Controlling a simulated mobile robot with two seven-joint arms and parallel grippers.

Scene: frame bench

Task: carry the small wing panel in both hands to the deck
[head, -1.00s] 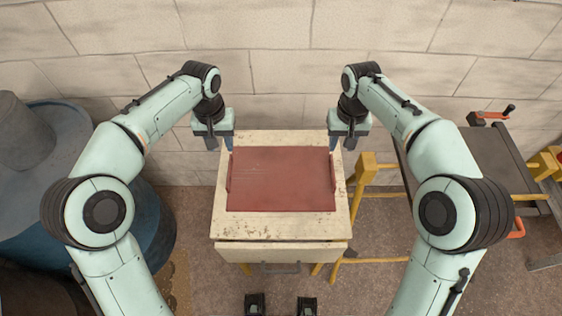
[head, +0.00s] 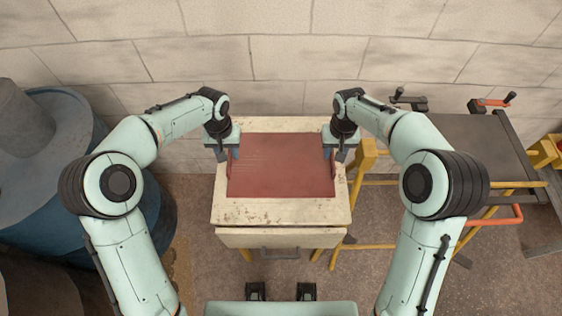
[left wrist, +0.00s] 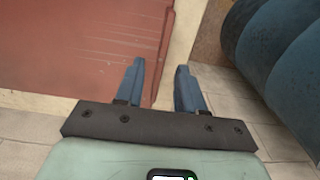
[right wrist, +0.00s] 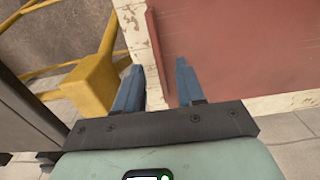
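The small wing panel (head: 280,175) is a flat, dark red sheet lying on a worn cream cabinet (head: 280,212). It has a raised strip along its left and right edges. My left gripper (head: 228,154) is at its far left edge; in the left wrist view the open fingers (left wrist: 160,78) stand either side of the strip's line (left wrist: 166,45). My right gripper (head: 335,154) is at the far right edge; its open fingers (right wrist: 157,80) likewise straddle the line of the right strip (right wrist: 155,45). I cannot tell whether the fingers touch the panel.
A dark grey flat top (head: 470,145) with yellow rails and orange-handled clamps (head: 492,102) stands at the right; it may be the deck. Blue drums (head: 60,170) stand at the left. A block wall (head: 300,60) is close behind the cabinet. Bare floor lies in front.

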